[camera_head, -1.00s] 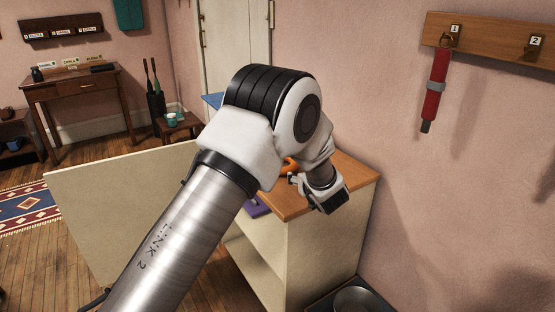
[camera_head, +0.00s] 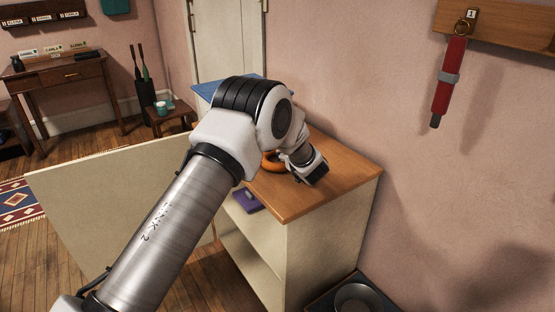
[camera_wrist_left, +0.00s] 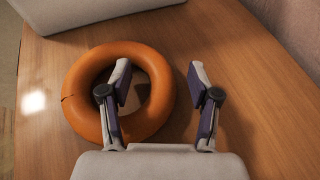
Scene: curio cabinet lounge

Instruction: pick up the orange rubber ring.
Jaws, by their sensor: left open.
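The orange rubber ring (camera_head: 271,162) lies flat on the wooden top of a cream cabinet, partly hidden behind my left arm in the head view. In the left wrist view the ring (camera_wrist_left: 82,102) shows nearly whole, with a small dark split on its left side. My left gripper (camera_wrist_left: 159,84) is open above it. Its left finger is over the ring's hole and its right finger is outside the ring, so the right side of the ring is between them. No finger contact is clear. In the head view the left gripper (camera_head: 297,176) is beside the ring; its fingers are hardly visible.
The cabinet top (camera_head: 335,172) is clear to the right and in front. A pale block (camera_wrist_left: 95,12) lies beyond the ring. The cabinet door (camera_head: 110,195) stands open, and a purple item (camera_head: 246,201) is inside. A red object (camera_head: 450,82) hangs on the wall.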

